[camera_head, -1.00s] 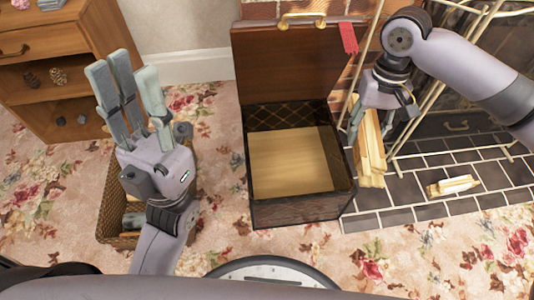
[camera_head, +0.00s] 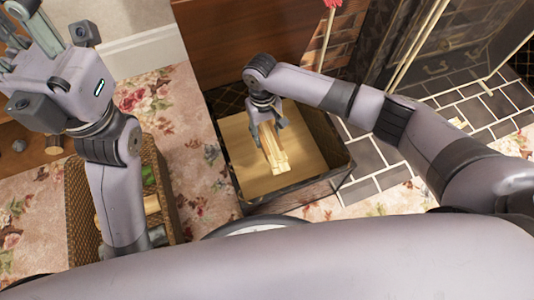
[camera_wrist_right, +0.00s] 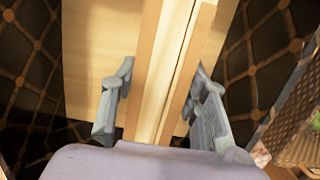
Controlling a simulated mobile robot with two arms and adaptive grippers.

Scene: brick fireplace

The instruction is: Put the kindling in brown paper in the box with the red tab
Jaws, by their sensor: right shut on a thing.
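My right gripper (camera_head: 267,136) is shut on a bundle of pale kindling sticks (camera_head: 275,157), inside the outline of the open box (camera_head: 337,160). I cannot tell whether the bundle touches the box's tan floor. Its wrapping is not clear. In the right wrist view the kindling (camera_wrist_right: 165,60) runs lengthwise between the two fingers, with the box's dark lattice walls on both sides. The red tab (camera_head: 332,4) shows at the top edge, by the raised brown lid (camera_head: 235,40). My left gripper (camera_head: 28,35) is at the upper left, fingers spread and empty, tips partly cut off.
A wicker basket (camera_head: 82,215) with wood pieces and something green stands left of the box, under my left arm. Dark hearth tiles (camera_head: 375,185) and the fireplace screen are at the right. Another pale piece (camera_head: 459,122) lies on the hearth, mostly hidden by my right arm.

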